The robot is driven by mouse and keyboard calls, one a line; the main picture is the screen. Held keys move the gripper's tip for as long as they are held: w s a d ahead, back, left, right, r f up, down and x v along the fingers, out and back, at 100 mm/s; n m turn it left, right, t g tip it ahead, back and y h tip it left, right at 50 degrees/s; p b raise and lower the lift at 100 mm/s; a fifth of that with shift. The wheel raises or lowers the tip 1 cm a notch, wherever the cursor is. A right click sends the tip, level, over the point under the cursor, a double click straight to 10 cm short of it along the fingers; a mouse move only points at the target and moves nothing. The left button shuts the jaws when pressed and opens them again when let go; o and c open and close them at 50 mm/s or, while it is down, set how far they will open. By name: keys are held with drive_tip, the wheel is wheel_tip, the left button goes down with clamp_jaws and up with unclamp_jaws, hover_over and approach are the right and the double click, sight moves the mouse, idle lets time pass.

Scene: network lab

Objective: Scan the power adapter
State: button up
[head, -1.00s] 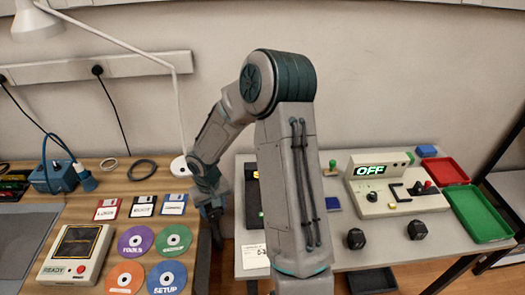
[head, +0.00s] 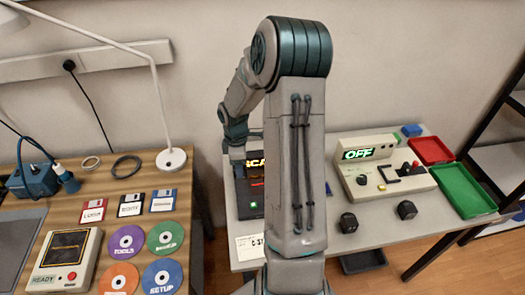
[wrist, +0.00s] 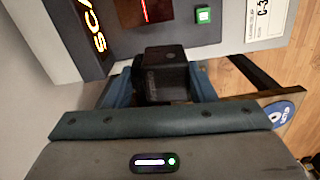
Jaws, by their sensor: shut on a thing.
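My gripper (wrist: 162,82) is shut on a black, block-shaped power adapter (wrist: 165,72), one finger on each side of it. In the head view my gripper (head: 238,154) is at the scanner's left rear, and the adapter cannot be made out there. The dark scanner (head: 249,196) stands at the left end of the grey table, with a lit sign reading "SCA…". In the wrist view the scanner (wrist: 190,32) lies just beyond the adapter, showing a red line in a dark window and a lit green button (wrist: 203,15). Whether they touch is unclear.
Two other black blocks (head: 349,222) (head: 407,210) sit on the grey table. A beige device reading OFF (head: 385,180), a red tray (head: 431,150) and a green tray (head: 462,190) are to the right. Disks and a lamp (head: 171,159) occupy the wooden table.

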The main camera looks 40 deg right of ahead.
drive_tip(key=s+d+r+n, duration=0.2)
drive_tip(key=d+r+n, duration=0.1)
drive_tip(key=d+n, duration=0.35)
drive_tip(key=f+b, duration=0.3)
drive_tip(key=f, duration=0.1)
drive_tip(key=d+f+b, duration=0.1)
drive_tip(key=f+b, duration=0.1)
drive_tip(key=f, duration=0.1)
drive_tip(key=shift+b, duration=0.35)
wheel_tip(320, 180, up, 6)
drive_tip(key=p, duration=0.5)
